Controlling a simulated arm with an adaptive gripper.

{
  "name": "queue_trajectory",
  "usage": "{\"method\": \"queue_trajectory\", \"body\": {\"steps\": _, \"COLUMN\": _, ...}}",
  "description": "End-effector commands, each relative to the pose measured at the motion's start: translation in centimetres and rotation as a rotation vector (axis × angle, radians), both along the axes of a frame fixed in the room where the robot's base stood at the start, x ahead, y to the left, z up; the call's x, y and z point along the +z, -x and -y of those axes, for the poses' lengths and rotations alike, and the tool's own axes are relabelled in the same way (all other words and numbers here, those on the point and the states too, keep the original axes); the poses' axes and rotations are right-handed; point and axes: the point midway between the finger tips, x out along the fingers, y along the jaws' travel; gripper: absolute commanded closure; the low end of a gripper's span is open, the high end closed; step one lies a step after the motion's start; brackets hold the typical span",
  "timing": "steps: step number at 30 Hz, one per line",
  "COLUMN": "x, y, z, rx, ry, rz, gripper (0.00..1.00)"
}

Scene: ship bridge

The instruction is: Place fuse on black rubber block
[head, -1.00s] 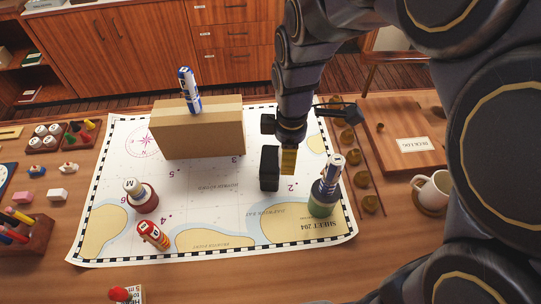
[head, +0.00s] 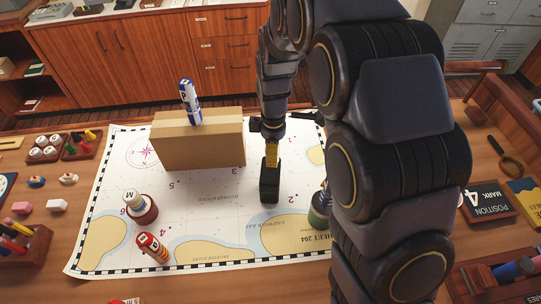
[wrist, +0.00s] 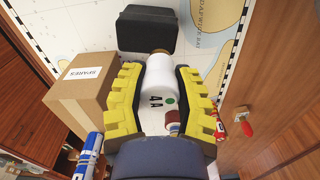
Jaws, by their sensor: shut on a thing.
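The fuse cannot be made out in the head view. The black rubber block (head: 270,184) stands on the chart, just below my gripper in that view. The block also shows beyond the fuse's far end in the wrist view (wrist: 148,28). I cannot tell whether the fuse touches it.
A cardboard box (head: 198,140) stands left of the block, with a blue-and-white cylinder (head: 190,102) on top. A dark red bottle (head: 140,208) and a red cylinder (head: 152,246) stand at front left on the chart (head: 112,190). A green bottle (head: 318,212) is partly hidden by my arm.

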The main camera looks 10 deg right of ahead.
Motion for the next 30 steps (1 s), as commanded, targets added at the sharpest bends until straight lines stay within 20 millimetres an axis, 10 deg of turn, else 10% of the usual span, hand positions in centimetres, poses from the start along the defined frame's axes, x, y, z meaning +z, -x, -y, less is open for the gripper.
{"method": "queue_trajectory", "body": {"steps": 28, "x": -5.6, "y": -1.9, "z": -0.2, "rx": 0.001, "ry": 0.0, "rz": 0.003, "gripper": 1.0}}
{"method": "queue_trajectory", "body": {"steps": 29, "x": -5.6, "y": -2.0, "z": -0.2, "rx": 0.001, "ry": 0.0, "rz": 0.003, "gripper": 0.6}}
{"method": "queue_trajectory", "body": {"steps": 30, "x": -5.6, "y": -2.0, "z": -0.2, "rx": 0.001, "ry": 0.0, "rz": 0.004, "gripper": 0.43}}
